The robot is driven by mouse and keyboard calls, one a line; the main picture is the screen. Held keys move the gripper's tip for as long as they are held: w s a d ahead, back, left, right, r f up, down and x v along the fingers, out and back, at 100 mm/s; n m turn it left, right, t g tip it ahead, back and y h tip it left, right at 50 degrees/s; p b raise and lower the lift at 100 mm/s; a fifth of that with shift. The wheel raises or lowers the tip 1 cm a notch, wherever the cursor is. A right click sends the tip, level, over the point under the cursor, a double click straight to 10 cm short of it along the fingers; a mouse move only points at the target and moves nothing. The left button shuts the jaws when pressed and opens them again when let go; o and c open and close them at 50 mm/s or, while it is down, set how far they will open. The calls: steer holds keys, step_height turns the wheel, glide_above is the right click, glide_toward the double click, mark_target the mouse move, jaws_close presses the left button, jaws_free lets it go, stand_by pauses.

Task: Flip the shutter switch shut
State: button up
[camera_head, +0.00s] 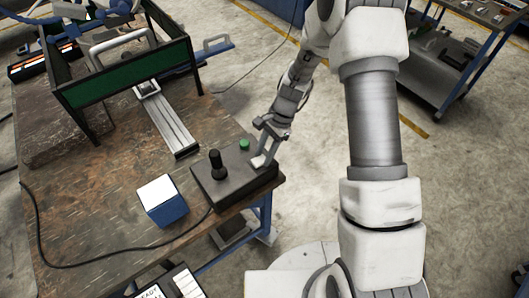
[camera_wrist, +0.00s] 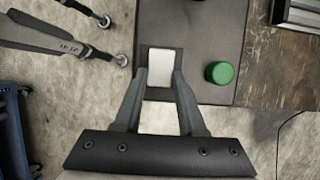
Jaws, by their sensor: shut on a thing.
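A dark control box (camera_head: 236,174) sits at the table's right front corner. On it are a black joystick (camera_head: 216,165), a green button (camera_head: 244,144) and a white switch (camera_head: 259,161) near the right edge. In the wrist view the white switch (camera_wrist: 159,70) stands in a dark frame, with the green button (camera_wrist: 219,73) to its right. My gripper (camera_head: 265,148) reaches down onto the switch from above. In the wrist view my gripper (camera_wrist: 160,80) has its two fingers closed against the switch's sides. The fingers hide part of its edges. I cannot tell which way the switch is tilted.
A blue-and-white box (camera_head: 163,200) stands left of the control box on the worn table (camera_head: 105,210). A metal rail (camera_head: 166,120) and a green-panelled frame (camera_head: 125,80) are farther back. A black cable (camera_head: 45,255) runs along the table. A cart (camera_head: 450,55) stands at the upper right.

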jaws_close()
steer(key=shift+r, duration=0.1)
steer(key=shift+s+a+r+t+h+p, duration=0.1)
steer(key=shift+s+a+t+h+p, duration=0.15)
steer(key=shift+t+h, duration=0.4)
steer(key=shift+s+a+t+h+p, duration=0.1)
steer(key=shift+a+t+h+p, duration=0.1)
steer(key=shift+t+h+p, duration=0.7)
steer(key=shift+g+h+b, duration=0.3)
steer(key=shift+g+h, duration=0.05)
steer(key=o, duration=1)
jaws_free()
steer(key=shift+r, duration=0.1)
